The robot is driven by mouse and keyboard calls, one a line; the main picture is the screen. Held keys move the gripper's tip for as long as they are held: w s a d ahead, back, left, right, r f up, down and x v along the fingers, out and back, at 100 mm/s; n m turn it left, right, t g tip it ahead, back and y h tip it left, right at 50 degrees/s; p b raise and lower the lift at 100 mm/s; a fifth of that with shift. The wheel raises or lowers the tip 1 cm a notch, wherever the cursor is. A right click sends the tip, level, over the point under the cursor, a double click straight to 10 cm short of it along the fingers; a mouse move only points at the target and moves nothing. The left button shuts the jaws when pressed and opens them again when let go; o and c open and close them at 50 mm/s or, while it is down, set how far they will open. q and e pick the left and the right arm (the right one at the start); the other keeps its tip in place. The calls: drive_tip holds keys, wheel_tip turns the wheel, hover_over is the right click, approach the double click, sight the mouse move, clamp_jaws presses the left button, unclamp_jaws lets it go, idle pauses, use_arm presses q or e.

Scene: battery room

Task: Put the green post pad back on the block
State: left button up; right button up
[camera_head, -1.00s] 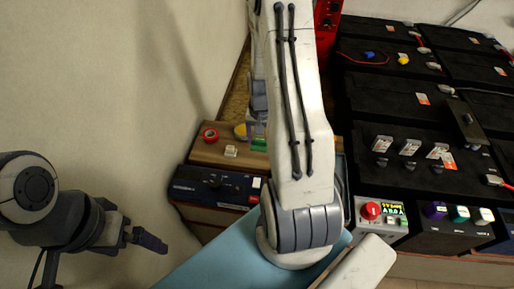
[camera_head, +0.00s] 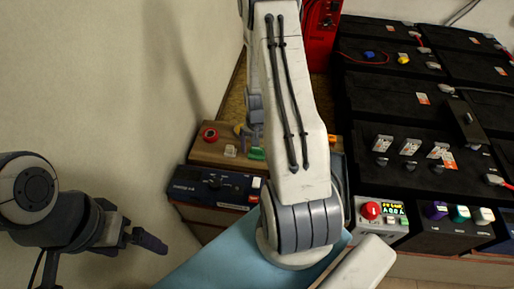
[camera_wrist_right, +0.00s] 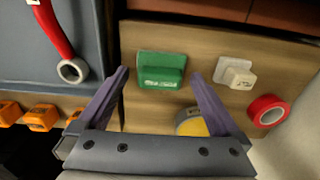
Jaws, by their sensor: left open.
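The green pad (camera_wrist_right: 162,70) lies on a wooden top (camera_wrist_right: 150,112) in the right wrist view. It also shows small in the head view (camera_head: 256,154), partly hidden by my right gripper. My right gripper (camera_wrist_right: 160,76) is open, with its two purple-grey fingertips on either side of the pad's near end and not visibly touching it. My left gripper (camera_head: 142,238) is open and empty at the lower left, far from the pad. I cannot tell which dark unit at the right is the block.
Beside the pad are a white piece (camera_wrist_right: 235,73), a red tape roll (camera_wrist_right: 268,110) and a yellow-grey roll (camera_wrist_right: 191,122). A dark blue unit (camera_head: 214,187) sits in front of the wooden top. Black battery units (camera_head: 385,97) fill the right. A red-button box (camera_head: 380,225) stands front right.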

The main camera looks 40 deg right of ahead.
sight(257, 148)
drive_tip(key=shift+r, duration=0.35)
wheel_tip(257, 148, up, 12)
drive_tip(key=p, duration=0.1)
drive_tip(key=shift+f, duration=0.15)
wheel_tip(257, 148, down, 13)
drive_tip(key=shift+r+b, duration=0.15)
drive_tip(key=shift+b, duration=0.4)
drive_tip(key=shift+r, duration=2.05)
